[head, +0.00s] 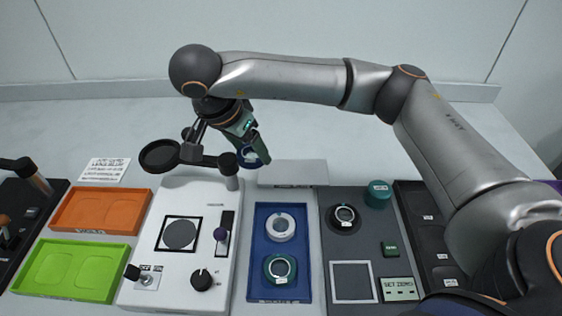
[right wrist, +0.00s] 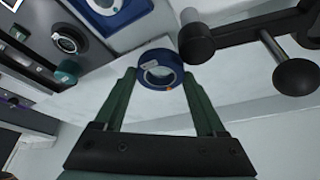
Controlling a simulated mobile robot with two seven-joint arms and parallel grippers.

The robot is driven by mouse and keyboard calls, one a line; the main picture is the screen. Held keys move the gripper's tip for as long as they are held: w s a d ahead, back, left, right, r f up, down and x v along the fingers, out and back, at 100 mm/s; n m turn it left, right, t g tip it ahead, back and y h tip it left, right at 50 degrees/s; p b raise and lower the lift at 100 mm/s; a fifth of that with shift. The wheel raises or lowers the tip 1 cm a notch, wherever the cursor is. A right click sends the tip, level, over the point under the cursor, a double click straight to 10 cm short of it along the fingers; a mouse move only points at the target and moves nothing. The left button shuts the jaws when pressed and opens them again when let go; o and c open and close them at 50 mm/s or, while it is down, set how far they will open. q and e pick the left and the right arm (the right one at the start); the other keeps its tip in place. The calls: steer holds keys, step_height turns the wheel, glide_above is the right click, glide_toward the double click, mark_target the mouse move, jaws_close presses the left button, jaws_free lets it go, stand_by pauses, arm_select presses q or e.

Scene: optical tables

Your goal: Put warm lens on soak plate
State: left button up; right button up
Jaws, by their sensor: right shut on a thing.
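My right gripper (head: 254,154) is shut on a blue-rimmed lens ring (head: 249,160). In the right wrist view the ring (right wrist: 146,77) sits between the two green fingertips (right wrist: 160,78), with a small white label on its rim. The gripper holds it raised behind the blue tray, beside the black arm of the white unit. The white unit (head: 212,197) has a dark grey round plate (head: 180,235) in a black-outlined square, bare on top. Which surface is named the soak plate is too small to read. My left gripper is out of view.
A blue tray (head: 282,248) holds a white-ringed and a green-ringed lens. A black disc on a jointed arm (head: 160,155) overhangs the white unit's back. Orange (head: 100,211) and green (head: 70,270) trays lie left. A dark panel (head: 370,222) with a black-ringed lens lies right.

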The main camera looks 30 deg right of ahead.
glide_toward(283, 169)
steer(key=shift+w+d+f, duration=0.5)
steer(key=shift+d+f, duration=0.35)
steer(key=shift+d, duration=0.05)
steer(key=shift+d+f, duration=0.25)
steer(key=shift+f, duration=0.1)
steer(key=shift+w+f, duration=0.1)
steer(key=shift+f, duration=1.45)
steer(key=o, duration=1.4)
steer(key=shift+f, duration=0.1)
steer(key=shift+c, duration=0.2)
steer(key=v, duration=1.2)
